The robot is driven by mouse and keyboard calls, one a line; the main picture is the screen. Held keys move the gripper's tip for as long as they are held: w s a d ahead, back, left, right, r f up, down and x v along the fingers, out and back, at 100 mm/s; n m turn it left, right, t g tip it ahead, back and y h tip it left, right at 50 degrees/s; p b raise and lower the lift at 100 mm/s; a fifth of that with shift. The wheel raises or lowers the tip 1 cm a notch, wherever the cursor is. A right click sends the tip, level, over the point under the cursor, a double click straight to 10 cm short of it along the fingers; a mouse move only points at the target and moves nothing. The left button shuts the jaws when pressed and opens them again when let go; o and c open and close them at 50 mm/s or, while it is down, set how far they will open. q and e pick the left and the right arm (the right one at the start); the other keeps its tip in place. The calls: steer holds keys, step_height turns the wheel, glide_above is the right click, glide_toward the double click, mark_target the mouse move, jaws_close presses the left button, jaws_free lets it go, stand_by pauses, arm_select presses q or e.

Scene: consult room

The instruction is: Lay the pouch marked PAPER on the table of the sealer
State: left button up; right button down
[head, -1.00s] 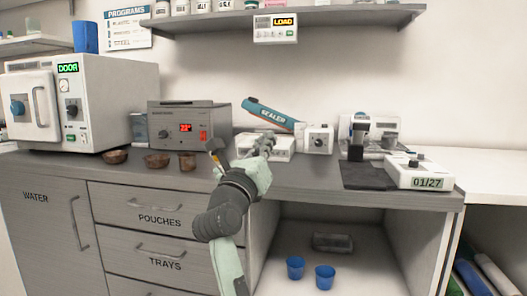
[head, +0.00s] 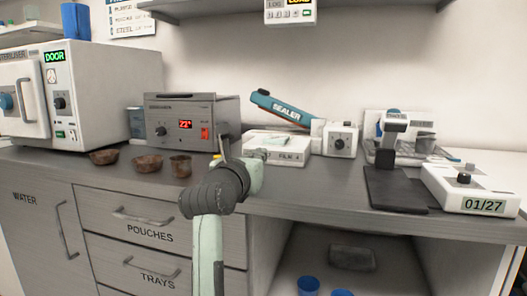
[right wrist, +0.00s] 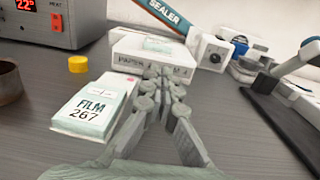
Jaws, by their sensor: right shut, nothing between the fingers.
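The sealer (head: 283,112) stands on the counter with its blue arm raised over a low white table (head: 288,157). A pale green pouch lies flat on that table (head: 268,140); it also shows in the right wrist view (right wrist: 157,44), too small to read. The table's front carries PAPER and FILM lettering. A pouch marked FILM 267 (right wrist: 92,112) lies on the counter in front of the table, left of my right gripper. My right gripper (right wrist: 162,72) is shut and empty, low in front of the table; in the head view the wrist partly hides it. My left gripper is not in view.
A grey heater box (head: 190,122) and several brown bowls, one being (head: 148,163), stand to the left. A yellow cap (right wrist: 78,64) lies near the FILM pouch. A black pad (head: 396,190) and a white device marked 01/27 (head: 470,190) are at the right.

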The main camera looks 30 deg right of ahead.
mark_target(275, 141)
steer(key=p+x, duration=0.1)
steer(key=x, duration=1)
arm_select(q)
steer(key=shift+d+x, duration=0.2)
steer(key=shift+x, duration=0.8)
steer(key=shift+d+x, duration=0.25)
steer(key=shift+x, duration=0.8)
arm_select(e)
steer(key=shift+w+d, duration=0.35)
steer(key=shift+d, duration=0.05)
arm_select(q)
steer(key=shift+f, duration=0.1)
arm_select(e)
steer(key=shift+w+d+r+p, duration=0.1)
steer(key=shift+w+d+p, duration=0.15)
steer(key=shift+d+p, duration=0.05)
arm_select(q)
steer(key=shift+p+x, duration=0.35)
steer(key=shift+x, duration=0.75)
arm_select(e)
steer(key=shift+x, duration=2.05)
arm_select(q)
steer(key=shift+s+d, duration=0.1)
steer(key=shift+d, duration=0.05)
